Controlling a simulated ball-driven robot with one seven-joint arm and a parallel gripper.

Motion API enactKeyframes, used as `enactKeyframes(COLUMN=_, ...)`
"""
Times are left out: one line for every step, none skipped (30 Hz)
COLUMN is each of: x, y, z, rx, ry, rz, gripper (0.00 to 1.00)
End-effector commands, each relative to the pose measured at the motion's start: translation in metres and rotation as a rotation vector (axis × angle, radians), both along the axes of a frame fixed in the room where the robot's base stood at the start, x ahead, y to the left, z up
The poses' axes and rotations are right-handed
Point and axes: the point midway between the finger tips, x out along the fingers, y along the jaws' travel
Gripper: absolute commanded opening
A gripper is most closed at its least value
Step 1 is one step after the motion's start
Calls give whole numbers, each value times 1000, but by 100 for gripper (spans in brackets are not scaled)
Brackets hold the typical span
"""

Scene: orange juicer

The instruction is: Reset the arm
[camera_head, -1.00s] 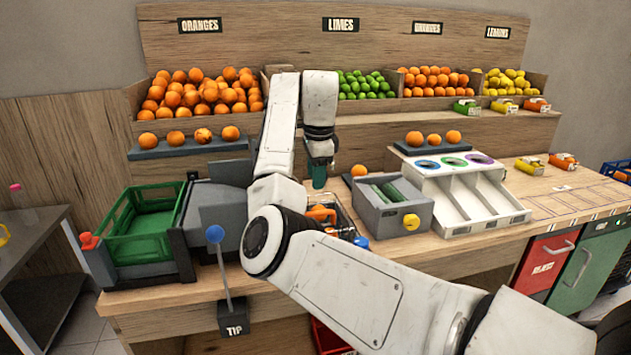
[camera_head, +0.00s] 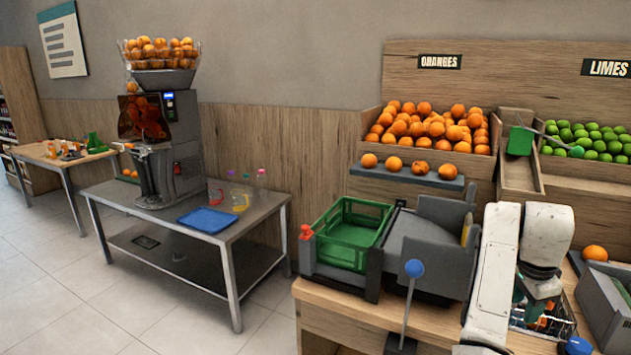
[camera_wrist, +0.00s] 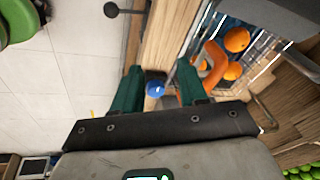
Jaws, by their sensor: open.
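My gripper (camera_wrist: 160,84) shows in the wrist view with its two green fingers spread apart and nothing between them. Beyond the fingertips are a blue knob (camera_wrist: 155,88) and the wooden counter edge. In the head view my white arm is at the lower right, its hand low over a wire basket (camera_head: 568,322). The fingers are mostly hidden there. In the wrist view the basket, with several oranges (camera_wrist: 236,39) and a curved orange part (camera_wrist: 214,62) in it, lies to the right of the fingers.
A green crate (camera_head: 345,256) and a blue-knobbed lever (camera_head: 414,268) stand on the counter left of my arm. A grey box (camera_head: 610,305) is close on its right. A steel table (camera_head: 262,218) with a juicer (camera_head: 160,130) stands further left, with open floor in front.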

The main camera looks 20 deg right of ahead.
Motion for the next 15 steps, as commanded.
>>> enactKeyframes(x=-6, y=11, z=-20, rx=-20, ry=32, rz=72, gripper=42)
enactKeyframes(x=-9, y=17, z=-29, rx=-32, ry=46, rz=121, gripper=42)
enactKeyframes(x=-12, y=26, z=-41, rx=-45, ry=65, rz=184, gripper=42)
enactKeyframes(x=-15, y=33, z=-50, rx=-55, ry=80, rz=234, gripper=42)
enactKeyframes(x=-18, y=40, z=-59, rx=-63, ry=94, rz=284, gripper=42)
enactKeyframes(x=-22, y=50, z=-70, rx=-75, ry=113, rz=352, gripper=42)
enactKeyframes(x=-25, y=58, z=-79, rx=-82, ry=127, rz=405, gripper=42)
enactKeyframes(x=-29, y=66, z=-88, rx=-88, ry=142, rz=457, gripper=42)
enactKeyframes(x=-34, y=77, z=-98, rx=-97, ry=158, rz=527, gripper=42)
enactKeyframes(x=-38, y=85, z=-107, rx=-101, ry=172, rz=581, gripper=42)
enactKeyframes(x=-43, y=94, z=-114, rx=-106, ry=185, rz=637, gripper=42)
enactKeyframes(x=-49, y=106, z=-125, rx=-109, ry=200, rz=710, gripper=42)
enactKeyframes(x=-54, y=116, z=-132, rx=-112, ry=213, rz=767, gripper=42)
enactKeyframes(x=-59, y=125, z=-139, rx=-114, ry=223, rz=823, gripper=42)
enactKeyframes(x=-67, y=138, z=-149, rx=-114, ry=237, rz=899, gripper=42)
